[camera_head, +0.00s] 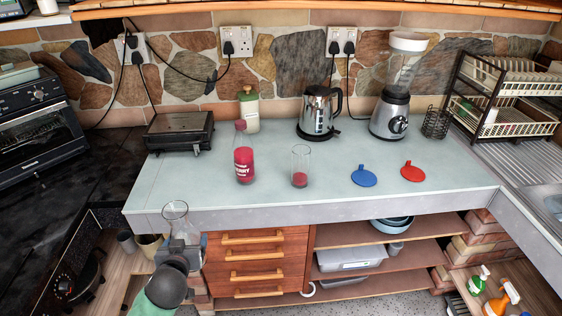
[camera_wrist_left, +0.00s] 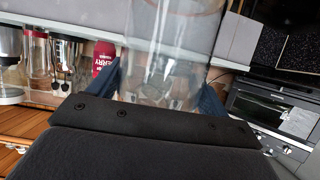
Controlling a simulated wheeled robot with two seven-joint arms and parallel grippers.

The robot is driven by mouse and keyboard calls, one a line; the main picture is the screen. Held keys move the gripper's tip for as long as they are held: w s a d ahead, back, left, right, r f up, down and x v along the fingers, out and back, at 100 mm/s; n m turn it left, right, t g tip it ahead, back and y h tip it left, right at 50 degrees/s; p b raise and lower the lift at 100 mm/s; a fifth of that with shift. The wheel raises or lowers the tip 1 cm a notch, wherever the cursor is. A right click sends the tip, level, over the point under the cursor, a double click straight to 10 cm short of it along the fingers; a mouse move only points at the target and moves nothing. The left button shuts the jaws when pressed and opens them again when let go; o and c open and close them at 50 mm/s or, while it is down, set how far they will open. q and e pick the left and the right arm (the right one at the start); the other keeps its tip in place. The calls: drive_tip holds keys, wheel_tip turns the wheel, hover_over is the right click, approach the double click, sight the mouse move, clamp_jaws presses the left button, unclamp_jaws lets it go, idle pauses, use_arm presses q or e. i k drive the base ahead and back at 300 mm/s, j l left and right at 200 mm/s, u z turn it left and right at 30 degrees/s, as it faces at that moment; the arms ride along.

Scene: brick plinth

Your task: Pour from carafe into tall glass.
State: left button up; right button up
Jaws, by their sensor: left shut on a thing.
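My left gripper (camera_head: 186,250) is shut on a clear glass carafe (camera_head: 176,213), held in front of the worktop's left front edge. In the left wrist view the carafe (camera_wrist_left: 172,45) fills the space between the fingers; I see no coloured liquid in it, though its lower part is partly hidden. The tall glass (camera_head: 300,168) stands upright on the worktop, right of the gripper and apart from it, with a little red liquid at its bottom. It also shows in the left wrist view (camera_wrist_left: 38,58). My right gripper is not in view.
A red cherry bottle (camera_head: 244,166) stands left of the tall glass. Blue (camera_head: 363,176) and red (camera_head: 412,171) flat pieces lie to its right. A kettle (camera_head: 317,113), blender (camera_head: 390,115) and grill (camera_head: 180,131) stand behind. The worktop's front left (camera_head: 190,190) is clear.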

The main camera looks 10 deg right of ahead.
sight(301, 153)
drive_tip(key=z, duration=0.8)
drive_tip(key=j+z, duration=0.2)
drive_tip(key=j, duration=0.2)
drive_tip(key=k+j+z, duration=0.15)
drive_tip(key=j, duration=0.2)
